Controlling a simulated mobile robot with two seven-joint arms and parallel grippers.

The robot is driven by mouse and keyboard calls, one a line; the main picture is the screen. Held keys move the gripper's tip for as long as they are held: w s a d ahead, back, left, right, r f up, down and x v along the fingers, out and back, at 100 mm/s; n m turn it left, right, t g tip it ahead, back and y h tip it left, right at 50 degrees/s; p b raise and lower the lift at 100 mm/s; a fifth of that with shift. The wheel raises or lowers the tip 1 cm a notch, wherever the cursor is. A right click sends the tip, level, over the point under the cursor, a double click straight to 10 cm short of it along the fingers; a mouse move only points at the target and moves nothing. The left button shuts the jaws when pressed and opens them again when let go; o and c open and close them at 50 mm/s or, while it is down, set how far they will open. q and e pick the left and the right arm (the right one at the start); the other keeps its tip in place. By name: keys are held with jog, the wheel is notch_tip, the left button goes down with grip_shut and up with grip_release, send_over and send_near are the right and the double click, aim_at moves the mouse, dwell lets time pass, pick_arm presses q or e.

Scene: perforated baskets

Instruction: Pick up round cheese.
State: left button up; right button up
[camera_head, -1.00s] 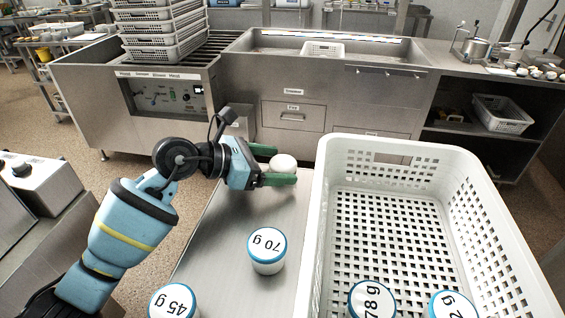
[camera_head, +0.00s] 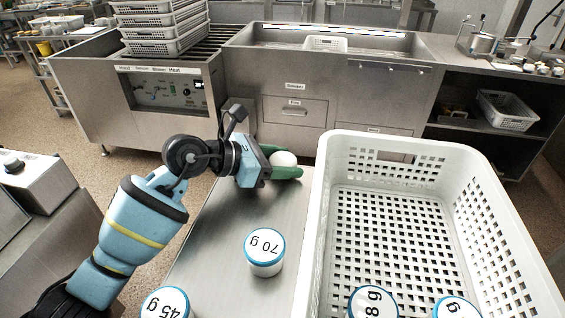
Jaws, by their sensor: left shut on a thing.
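The round cheese (camera_head: 284,159) is a small white ball at the far end of the metal table, left of the white basket. My left gripper (camera_head: 285,162) reaches it from the left, with one green finger behind the cheese and one in front. It is shut on the cheese. The lower part of the cheese is hidden by the near finger, so I cannot tell whether it touches the table. My right gripper is not in view.
A white perforated basket (camera_head: 317,240) stands right of the cheese, with two labelled jars (camera_head: 372,303) at its near end. A jar marked 70 g (camera_head: 265,252) and a jar marked 45 g (camera_head: 166,303) stand on the metal table (camera_head: 215,245). Bare table lies between gripper and jars.

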aim_at(282, 158)
pick_arm(q)
jog(key=shift+r, duration=0.1)
notch_tip(282, 158, up, 10)
jog(key=shift+f, duration=0.1)
dwell(0.3)
